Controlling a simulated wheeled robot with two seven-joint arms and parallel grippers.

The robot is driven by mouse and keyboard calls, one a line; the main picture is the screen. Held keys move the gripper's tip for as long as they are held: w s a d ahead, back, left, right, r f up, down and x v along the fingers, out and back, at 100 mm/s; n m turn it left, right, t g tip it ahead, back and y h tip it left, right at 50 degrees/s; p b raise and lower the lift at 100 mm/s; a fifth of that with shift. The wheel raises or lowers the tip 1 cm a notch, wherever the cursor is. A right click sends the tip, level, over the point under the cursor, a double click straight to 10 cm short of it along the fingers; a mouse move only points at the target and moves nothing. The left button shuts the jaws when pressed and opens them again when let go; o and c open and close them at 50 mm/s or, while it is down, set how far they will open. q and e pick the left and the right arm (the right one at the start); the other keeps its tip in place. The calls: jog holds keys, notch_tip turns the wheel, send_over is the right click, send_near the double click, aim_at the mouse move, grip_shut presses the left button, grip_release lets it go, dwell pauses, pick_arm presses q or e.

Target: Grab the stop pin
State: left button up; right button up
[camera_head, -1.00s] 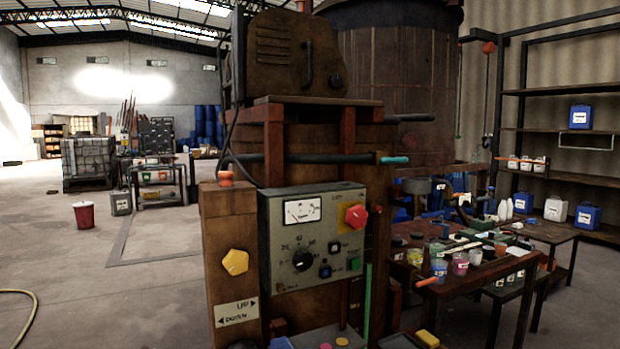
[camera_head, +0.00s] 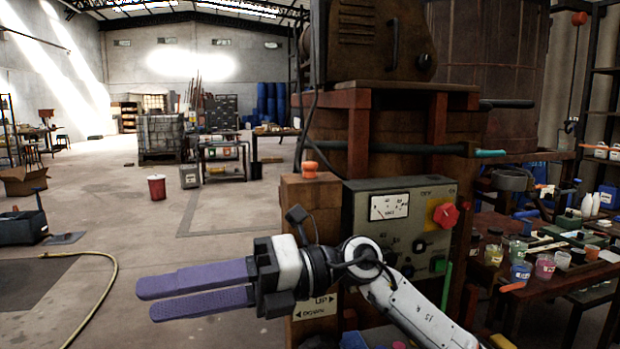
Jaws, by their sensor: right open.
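An orange-headed pin (camera_head: 310,169), which looks like the stop pin, stands upright on top of the wooden post (camera_head: 325,191) left of the control panel. Only its head shows. My right gripper (camera_head: 146,301) reaches in from the lower right with its two purple fingers pointing left. It is open, with a narrow gap and nothing between the fingers. It is in front of the post, with its fingers left of and below the pin, not touching it. The arm hides part of the post and the panel. My left gripper is not in view.
The control panel (camera_head: 402,208) has a gauge and a red knob (camera_head: 445,214). A dark rod with a teal end (camera_head: 489,153) crosses above it. A cluttered workbench (camera_head: 490,280) stands at right. A red bucket (camera_head: 157,187) and a yellow hose (camera_head: 108,290) are on the mostly open floor at left.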

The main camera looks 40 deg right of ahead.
jog(key=w+d+r+n+t+h, duration=0.1)
jog(key=d+r+n+t+h, duration=0.1)
jog(key=d+r+h, duration=0.5)
jog(key=m+t+h+p, duration=0.1)
jog(key=m+t+h, duration=0.35)
jog(key=h, duration=0.55)
send_near(312, 163)
jog(key=shift+m+g+h, duration=0.25)
jog(key=shift+g+h, duration=0.05)
jog(key=shift+g, duration=0.15)
jog(key=x, duration=0.2)
jog(key=p+x, duration=0.1)
jog(key=x, duration=0.2)
jog(key=r+x, duration=0.1)
jog(key=x, duration=0.2)
jog(key=shift+w+a+p, duration=0.15)
jog(key=shift+p, duration=0.25)
jog(key=shift+w+f, duration=0.3)
jog(key=shift+w, duration=0.15)
jog(key=shift+c, duration=1)
jog(key=c, duration=0.9)
